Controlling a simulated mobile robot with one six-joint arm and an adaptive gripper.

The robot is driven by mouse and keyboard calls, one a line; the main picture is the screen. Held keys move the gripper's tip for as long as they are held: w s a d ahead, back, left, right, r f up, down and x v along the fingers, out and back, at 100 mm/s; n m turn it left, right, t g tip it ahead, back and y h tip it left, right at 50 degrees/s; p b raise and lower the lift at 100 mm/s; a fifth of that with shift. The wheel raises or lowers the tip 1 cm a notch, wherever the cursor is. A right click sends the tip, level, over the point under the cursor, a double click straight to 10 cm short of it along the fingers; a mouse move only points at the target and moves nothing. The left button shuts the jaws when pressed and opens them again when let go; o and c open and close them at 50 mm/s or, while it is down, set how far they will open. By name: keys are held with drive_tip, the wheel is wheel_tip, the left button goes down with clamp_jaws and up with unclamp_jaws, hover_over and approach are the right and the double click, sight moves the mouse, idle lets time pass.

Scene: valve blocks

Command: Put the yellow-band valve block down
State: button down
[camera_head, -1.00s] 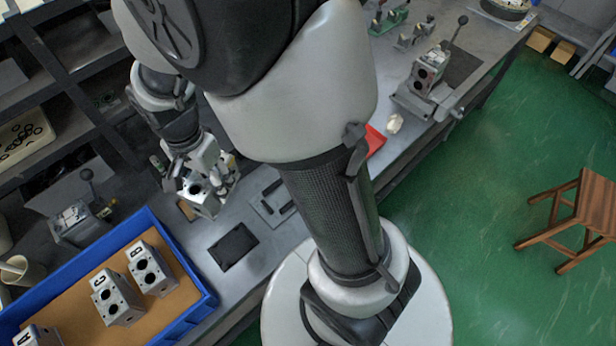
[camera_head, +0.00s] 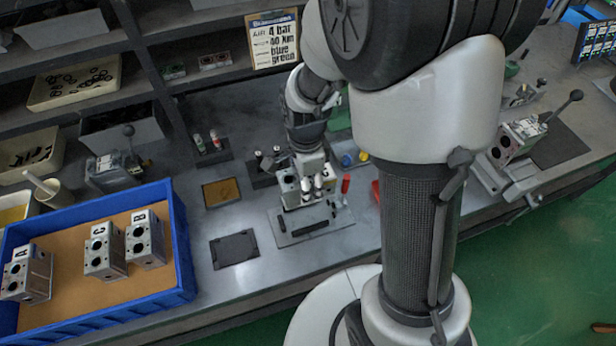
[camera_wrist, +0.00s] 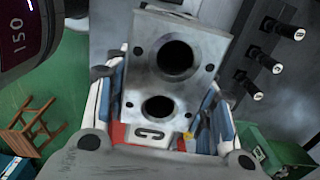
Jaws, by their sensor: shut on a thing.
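My gripper (camera_head: 316,188) is shut on a grey valve block (camera_head: 289,186), at the back part of a grey plate with black bars (camera_head: 303,228) on the bench. In the wrist view the held block (camera_wrist: 178,62) shows two dark round bores and a letter on a white label, which I cannot read surely. A small yellow patch shows beside its lower right edge; I cannot tell if it is the band. The block's underside is hidden, so I cannot tell whether it touches the plate.
A blue tray (camera_head: 183,240) at left holds blocks A (camera_head: 27,274), C (camera_head: 104,250) and B (camera_head: 146,238). A black pad (camera_head: 234,250) and brown pad (camera_head: 221,192) lie left of the plate. Small bottles (camera_head: 206,142) and a red upright piece (camera_head: 346,184) stand nearby.

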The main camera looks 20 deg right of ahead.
wheel_tip(320, 180, down, 13)
drive_tip(key=b, duration=0.4)
drive_tip(key=shift+r, duration=0.1)
drive_tip(key=c, duration=0.7)
unclamp_jaws()
drive_tip(key=shift+f, duration=0.2)
